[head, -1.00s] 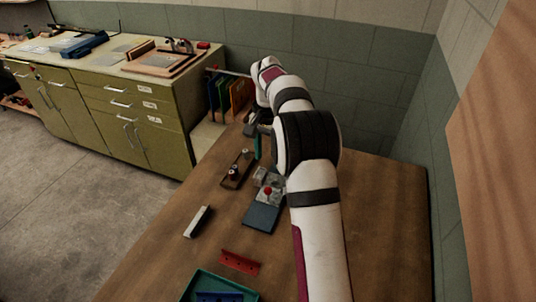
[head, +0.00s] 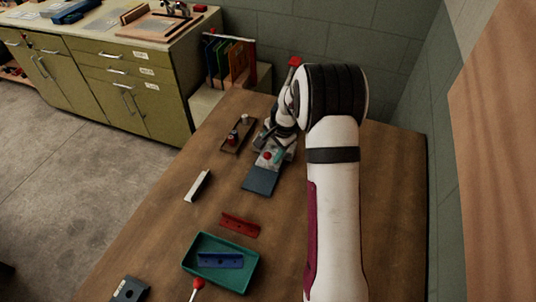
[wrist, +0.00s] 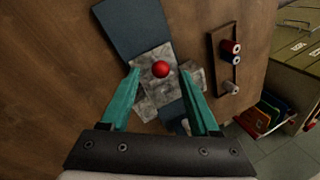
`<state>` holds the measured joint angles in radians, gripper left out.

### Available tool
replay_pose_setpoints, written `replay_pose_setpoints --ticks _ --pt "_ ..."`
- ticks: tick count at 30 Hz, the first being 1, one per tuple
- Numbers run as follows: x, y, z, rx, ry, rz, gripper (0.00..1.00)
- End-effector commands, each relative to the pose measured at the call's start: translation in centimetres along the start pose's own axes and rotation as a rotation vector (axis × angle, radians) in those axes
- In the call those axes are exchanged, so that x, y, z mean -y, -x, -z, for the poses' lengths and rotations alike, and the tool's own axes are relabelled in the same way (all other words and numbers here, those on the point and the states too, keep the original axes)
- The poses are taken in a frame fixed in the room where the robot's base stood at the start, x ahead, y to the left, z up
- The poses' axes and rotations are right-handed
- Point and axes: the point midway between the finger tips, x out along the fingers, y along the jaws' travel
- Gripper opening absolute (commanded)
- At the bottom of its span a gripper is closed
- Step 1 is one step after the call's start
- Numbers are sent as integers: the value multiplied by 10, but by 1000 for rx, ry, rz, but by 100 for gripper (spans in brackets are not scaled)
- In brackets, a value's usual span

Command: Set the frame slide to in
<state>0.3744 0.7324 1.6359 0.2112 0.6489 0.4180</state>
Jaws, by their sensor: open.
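A grey metal block with a red knob (head: 267,156) stands on the wooden table, with a flat blue-grey plate (head: 260,180) on its near side. I take this to be the frame slide; no in or out mark is readable. In the wrist view the red knob (wrist: 161,69) shows between the tips of my gripper's teal fingers (wrist: 160,74). The fingers are apart and I see no contact with the knob. The blue-grey plate (wrist: 132,25) extends up and left there. In the head view my wrist hides part of the block's far side.
A dark rack with small spools (head: 238,134) lies left of the block. A white-topped bar (head: 198,186), a red bracket (head: 240,225) and a green tray (head: 190,254) holding a blue bracket (head: 220,260) lie nearer. A red-tipped lever (head: 198,286) stands at the front.

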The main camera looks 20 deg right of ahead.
Motion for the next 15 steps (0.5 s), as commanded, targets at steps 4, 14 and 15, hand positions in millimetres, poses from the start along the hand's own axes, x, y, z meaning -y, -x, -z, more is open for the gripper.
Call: replay_pose_setpoints --ticks 4,14,15 --pt "0 -26 -1 2 1 -2 62" --pt "0 -39 0 0 1 0 62" --pt "0 -39 0 0 1 -1 62"
